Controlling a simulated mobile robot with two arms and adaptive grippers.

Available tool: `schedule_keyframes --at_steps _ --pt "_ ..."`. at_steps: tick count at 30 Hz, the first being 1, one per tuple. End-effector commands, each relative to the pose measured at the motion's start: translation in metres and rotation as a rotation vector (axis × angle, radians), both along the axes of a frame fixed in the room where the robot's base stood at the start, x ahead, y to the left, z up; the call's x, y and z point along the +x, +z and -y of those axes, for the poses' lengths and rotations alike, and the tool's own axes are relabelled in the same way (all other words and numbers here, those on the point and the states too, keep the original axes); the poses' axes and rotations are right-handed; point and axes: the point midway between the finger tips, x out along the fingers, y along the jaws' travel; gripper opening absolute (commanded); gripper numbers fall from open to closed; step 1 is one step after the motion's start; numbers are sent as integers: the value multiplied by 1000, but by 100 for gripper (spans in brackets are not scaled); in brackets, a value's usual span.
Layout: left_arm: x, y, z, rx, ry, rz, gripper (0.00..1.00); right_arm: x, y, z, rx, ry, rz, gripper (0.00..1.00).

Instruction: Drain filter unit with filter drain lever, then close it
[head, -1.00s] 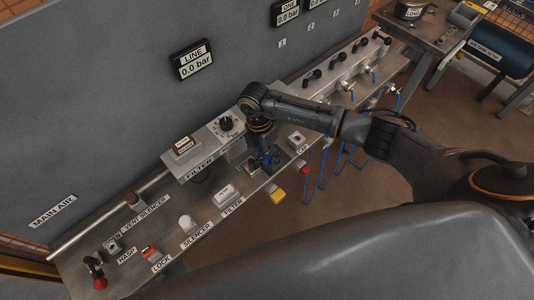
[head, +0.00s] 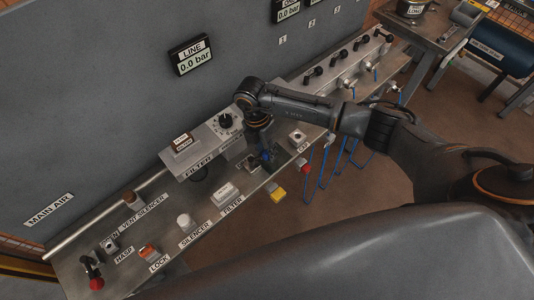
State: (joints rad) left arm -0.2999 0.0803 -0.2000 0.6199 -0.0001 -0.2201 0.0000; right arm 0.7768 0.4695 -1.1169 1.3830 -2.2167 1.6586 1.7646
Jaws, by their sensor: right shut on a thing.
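The filter unit (head: 197,152) is a grey box labelled FILTER on the long metal bench, with a black knob and a small dark-and-white sign on top. My right gripper (head: 265,157) points down at the right end of the filter unit. It is shut on a small blue part, which I take for the filter drain lever; the fingers and wrist hide most of it. My left gripper is not in view.
Blue hoses (head: 325,170) hang off the front edge. A LINE display (head: 192,56) reads 0.0 bar.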

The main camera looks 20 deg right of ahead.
Motion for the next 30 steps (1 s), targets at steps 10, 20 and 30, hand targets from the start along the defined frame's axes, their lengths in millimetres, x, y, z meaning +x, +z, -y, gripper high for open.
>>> schedule_keyframes --at_steps 10,20,30 --pt "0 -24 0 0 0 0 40 12 -1 -2 -1 223 3 0" --pt "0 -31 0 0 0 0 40 16 0 -4 0 321 2 0" --pt "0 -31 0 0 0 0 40 16 1 -4 0 330 3 0"
